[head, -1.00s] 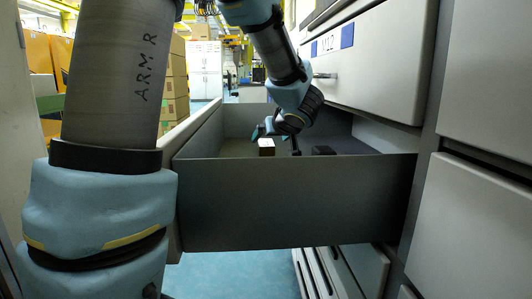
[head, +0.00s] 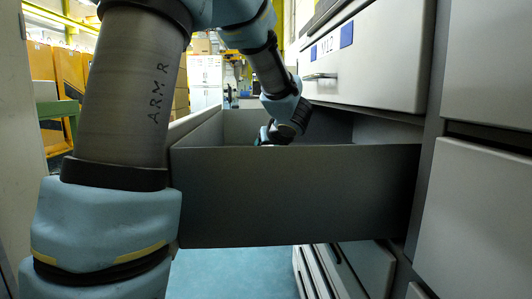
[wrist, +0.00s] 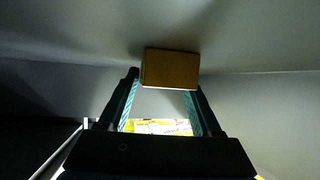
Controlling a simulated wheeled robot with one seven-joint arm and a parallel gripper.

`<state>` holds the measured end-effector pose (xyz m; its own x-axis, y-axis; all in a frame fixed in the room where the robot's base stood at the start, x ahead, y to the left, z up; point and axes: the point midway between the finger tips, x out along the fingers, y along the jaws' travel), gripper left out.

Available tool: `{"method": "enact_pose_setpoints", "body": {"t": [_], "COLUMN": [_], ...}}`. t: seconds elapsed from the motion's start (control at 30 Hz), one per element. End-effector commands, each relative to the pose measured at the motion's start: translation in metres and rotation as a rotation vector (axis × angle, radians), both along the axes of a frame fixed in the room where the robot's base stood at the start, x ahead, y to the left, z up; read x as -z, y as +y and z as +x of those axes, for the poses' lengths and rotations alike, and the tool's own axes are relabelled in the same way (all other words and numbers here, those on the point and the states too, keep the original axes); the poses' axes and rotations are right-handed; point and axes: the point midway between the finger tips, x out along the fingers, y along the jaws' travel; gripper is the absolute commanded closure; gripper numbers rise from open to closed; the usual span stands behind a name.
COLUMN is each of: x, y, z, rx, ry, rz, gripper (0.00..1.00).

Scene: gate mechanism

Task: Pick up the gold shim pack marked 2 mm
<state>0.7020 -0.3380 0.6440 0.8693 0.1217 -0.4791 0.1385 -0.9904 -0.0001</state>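A gold-brown block (wrist: 170,69) shows in the wrist view at the fingertips, set toward the right finger. No marking can be read on it, so I cannot tell whether it is the 2 mm shim pack. My gripper (wrist: 162,84) has its two fingers apart, with a gap between them. The left fingertip is beside the block's left edge, and the block covers the right fingertip. I cannot see clear contact on both sides. In the head view my gripper reaches down into the open drawer (head: 295,195); the drawer's front wall hides the fingers and block.
The drawer's grey walls surround my gripper closely. A closed cabinet drawer with a handle (head: 320,76) is above right. Shelving and boxes stand in the far background. A bright yellow patch (wrist: 160,127) shows between the fingers in the wrist view.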

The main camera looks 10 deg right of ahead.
Motion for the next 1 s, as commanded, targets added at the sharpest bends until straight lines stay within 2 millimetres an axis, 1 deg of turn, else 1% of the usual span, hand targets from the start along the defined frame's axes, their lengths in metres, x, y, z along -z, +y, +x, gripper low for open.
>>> {"method": "enact_pose_setpoints", "body": {"t": [0.03, 0.07, 0.4, 0.5, 0.87, 1.0], "x": [0.0003, 0.0003, 0.0006, 0.0007, 0.0000, -0.0034], "y": [0.0000, 0.0000, 0.0000, 0.0000, 0.0000, 0.0000], "z": [-0.0001, -0.0001, -0.0002, -0.0002, -0.0001, -0.0001], "rx": [0.000, 0.000, 0.000, 0.000, 0.000, 0.000], "ry": [0.001, 0.001, 0.001, 0.001, 0.000, 0.000], "rz": [0.000, 0.000, 0.000, 0.000, 0.000, -0.001], "gripper": [0.48, 0.52, 0.90, 1.00, 1.00, 1.00]}}
